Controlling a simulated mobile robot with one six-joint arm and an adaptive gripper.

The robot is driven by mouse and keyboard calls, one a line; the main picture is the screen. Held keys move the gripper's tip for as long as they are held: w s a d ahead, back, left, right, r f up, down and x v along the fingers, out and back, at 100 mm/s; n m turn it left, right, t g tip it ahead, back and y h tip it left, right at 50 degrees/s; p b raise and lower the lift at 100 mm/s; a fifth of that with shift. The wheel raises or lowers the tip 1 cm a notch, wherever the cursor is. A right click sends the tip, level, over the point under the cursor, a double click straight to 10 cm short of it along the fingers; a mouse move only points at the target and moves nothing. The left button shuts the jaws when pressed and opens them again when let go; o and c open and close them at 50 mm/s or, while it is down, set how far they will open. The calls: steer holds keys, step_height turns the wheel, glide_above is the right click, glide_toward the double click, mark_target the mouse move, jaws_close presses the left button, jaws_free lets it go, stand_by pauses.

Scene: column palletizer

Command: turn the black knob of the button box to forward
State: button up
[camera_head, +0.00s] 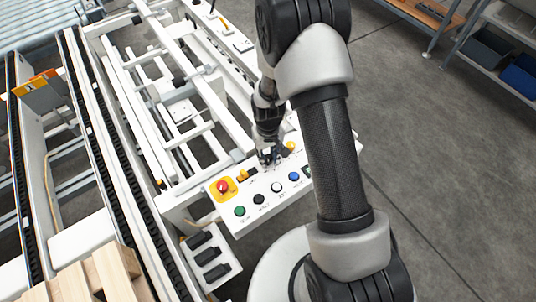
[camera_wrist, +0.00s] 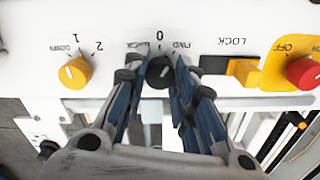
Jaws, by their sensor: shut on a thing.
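The white button box (camera_head: 258,213) stands in the middle of the head view, beside the conveyor frame. My gripper (camera_head: 268,158) reaches down to its far row of controls. In the wrist view, the black knob (camera_wrist: 159,69) sits at the top middle, under upside-down labels BACK, 0 and FWD. My gripper (camera_wrist: 159,64) is shut on the knob, one finger on each side. The fingers partly cover the knob and the BACK and FWD labels. Which label the knob points to cannot be told clearly. My gripper hides the knob in the head view.
A yellow knob (camera_wrist: 75,73) is left of my gripper in the wrist view. A yellow LOCK switch (camera_wrist: 244,72) and a red emergency button (camera_wrist: 303,73) are to the right. Several push buttons, including a green one (camera_head: 240,211), line the near edge of the box.

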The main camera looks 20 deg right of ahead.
mark_target(268, 157)
steer(key=shift+m, duration=1.1)
steer(key=o, duration=1.1)
step_height(268, 157, up, 12)
steer(key=shift+r, duration=0.1)
